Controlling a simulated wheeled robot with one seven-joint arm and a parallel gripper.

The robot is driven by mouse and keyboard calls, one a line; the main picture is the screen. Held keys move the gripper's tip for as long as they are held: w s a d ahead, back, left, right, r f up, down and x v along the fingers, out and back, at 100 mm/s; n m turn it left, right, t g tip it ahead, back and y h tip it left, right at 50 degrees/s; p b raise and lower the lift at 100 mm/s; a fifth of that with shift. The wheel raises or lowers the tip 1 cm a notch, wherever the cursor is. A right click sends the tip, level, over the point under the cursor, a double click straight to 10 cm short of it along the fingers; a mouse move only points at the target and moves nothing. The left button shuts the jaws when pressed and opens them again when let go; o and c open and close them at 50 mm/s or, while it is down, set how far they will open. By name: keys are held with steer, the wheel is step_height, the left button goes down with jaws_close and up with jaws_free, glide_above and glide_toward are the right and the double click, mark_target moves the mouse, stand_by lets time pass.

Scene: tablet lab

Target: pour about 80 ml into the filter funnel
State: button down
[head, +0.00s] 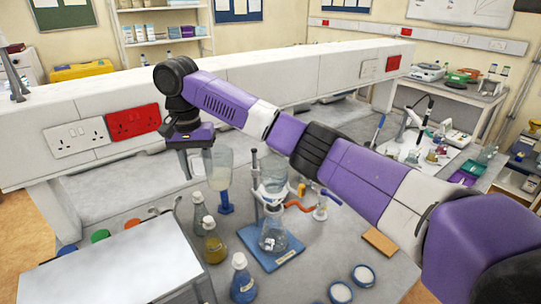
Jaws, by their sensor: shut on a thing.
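The filter funnel (273,172) is a clear, wide vessel held upright on a stand with a blue base (268,257). A clear conical flask (272,236) stands below it. My gripper (205,160) is left of the funnel, behind the small bottles, with its jaws shut on a translucent beaker (219,166). The beaker looks about upright and is apart from the funnel. Its liquid level is too small to tell, and the jaw contact is partly hidden. An orange-red tube (299,207) runs right from near the flask.
A white box (110,270) fills the front left. A socket bench wall (70,150) is behind.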

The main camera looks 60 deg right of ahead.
mark_target(215, 146)
stand_by(0.4)
steer(key=shift+s+d+r+t+y, duration=0.2)
steer(key=shift+s+r+t+y, duration=0.2)
steer(key=shift+r+t, duration=0.3)
steer(key=shift+s+d+r+t+y, duration=0.15)
steer(key=shift+s+r+t+y, duration=0.2)
steer(key=shift+r+t, duration=0.35)
steer(key=shift+s+d+r+t+y, duration=0.2)
steer(key=shift+s+r+t+y, duration=0.2)
steer(key=shift+r+t, duration=0.3)
steer(key=s+r+t, duration=0.1)
steer(key=s+d+r+t+y, duration=0.1)
steer(key=r, duration=0.1)
steer(key=shift+s+d+t, duration=0.2)
steer(key=shift+t, duration=0.1)
steer(key=r+t, duration=0.1)
steer(key=s+r+t+y, duration=0.1)
steer(key=r+t+y, duration=0.1)
steer(key=shift+s+d+r, duration=0.15)
steer(key=shift+d+r, duration=0.15)
steer(key=shift+d, duration=0.05)
steer(key=shift+s+d+r+t+y, duration=0.15)
steer(key=shift+s+r+t+y, duration=0.2)
steer(key=shift+r+t, duration=0.35)
steer(key=shift+s+d+r+t, duration=0.1)
steer(key=shift+s+r+t, duration=0.05)
steer(key=shift+t, duration=0.35)
steer(key=shift+r, duration=0.1)
